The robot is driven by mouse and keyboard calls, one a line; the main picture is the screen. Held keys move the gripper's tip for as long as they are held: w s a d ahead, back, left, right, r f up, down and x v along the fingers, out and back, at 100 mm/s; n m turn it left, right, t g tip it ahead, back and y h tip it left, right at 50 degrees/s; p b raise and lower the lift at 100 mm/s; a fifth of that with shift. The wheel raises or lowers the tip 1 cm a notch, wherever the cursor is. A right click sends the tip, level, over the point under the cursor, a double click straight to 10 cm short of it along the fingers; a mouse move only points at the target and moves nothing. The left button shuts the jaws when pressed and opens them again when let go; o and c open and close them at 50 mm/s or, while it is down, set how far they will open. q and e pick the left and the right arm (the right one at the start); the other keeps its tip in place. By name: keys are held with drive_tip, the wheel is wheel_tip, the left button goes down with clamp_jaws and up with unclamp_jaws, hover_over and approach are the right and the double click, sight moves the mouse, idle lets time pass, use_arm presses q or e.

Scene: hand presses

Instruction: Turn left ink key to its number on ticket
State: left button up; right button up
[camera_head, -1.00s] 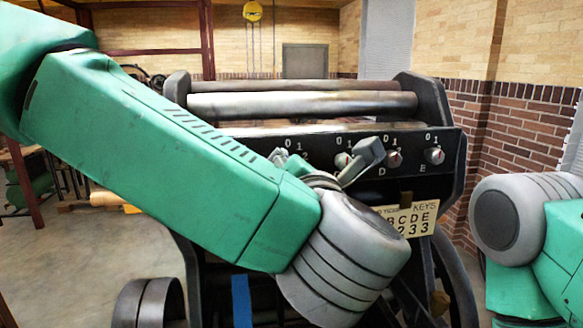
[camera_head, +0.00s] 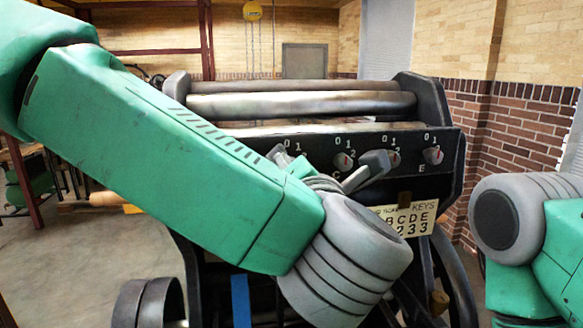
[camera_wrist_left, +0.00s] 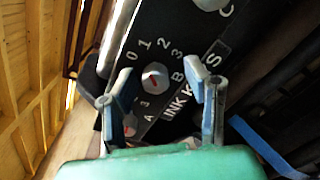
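The press's ink key panel (camera_head: 462,150) faces me. Knobs C (camera_head: 343,161), D (camera_head: 393,157) and E (camera_head: 433,155) show in the head view; the left end is hidden behind my left arm. In the left wrist view, key A (camera_wrist_left: 128,127), the left key, shows partly behind one finger, and key B (camera_wrist_left: 155,77) shows whole with a red mark. My left gripper (camera_wrist_left: 158,100) is open, its fingers apart with nothing seen between the tips. The ticket (camera_head: 410,219) shows B C D E and 2 3 3; its A column is hidden. My right gripper is out of view.
Metal rollers (camera_head: 300,104) span the press above the panel. Dark wheels stand low at both sides of the press. A blue strip (camera_head: 241,300) hangs below my left arm. Open floor (camera_head: 90,255) lies at the left.

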use_arm(q)
drive_tip(key=shift+s+d+r, duration=0.1)
drive_tip(key=s+d, duration=0.2)
drive_tip(key=s, duration=0.9)
drive_tip(key=shift+s, duration=0.3)
